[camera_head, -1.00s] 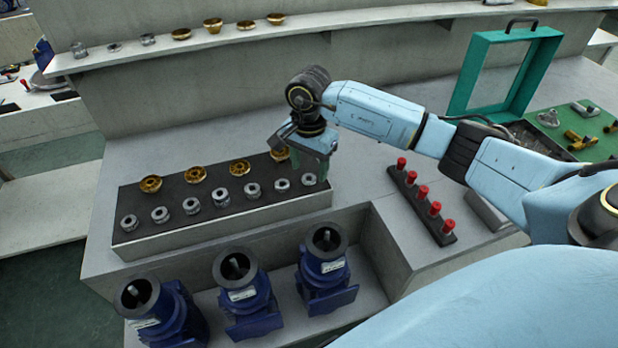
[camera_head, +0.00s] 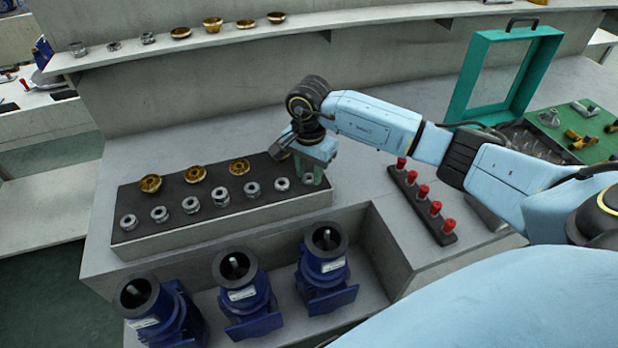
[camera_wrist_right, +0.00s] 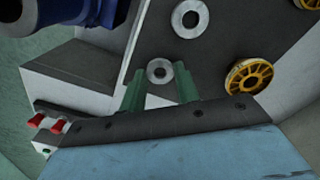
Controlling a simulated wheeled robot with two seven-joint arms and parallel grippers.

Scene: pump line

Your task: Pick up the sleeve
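Several silver ring-shaped sleeves stand in a row along the front of a dark-topped block (camera_head: 255,212). The rightmost sleeve (camera_head: 308,179) is under my right gripper (camera_head: 316,178) and partly covered by it. In the right wrist view, the two green fingers of my right gripper (camera_wrist_right: 160,88) are apart. That sleeve (camera_wrist_right: 160,71) shows between their tips, with a small gap at each side; I cannot tell how deep the fingers reach. My left gripper is not in view.
Gold impellers (camera_head: 195,174) stand behind the sleeves; another (camera_wrist_right: 249,77) is close to the fingers. Blue pump housings (camera_head: 322,268) stand in a recess in front. A black rack with red-topped parts (camera_head: 423,191) is to the right. A green-framed case (camera_head: 508,75) stands farther back.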

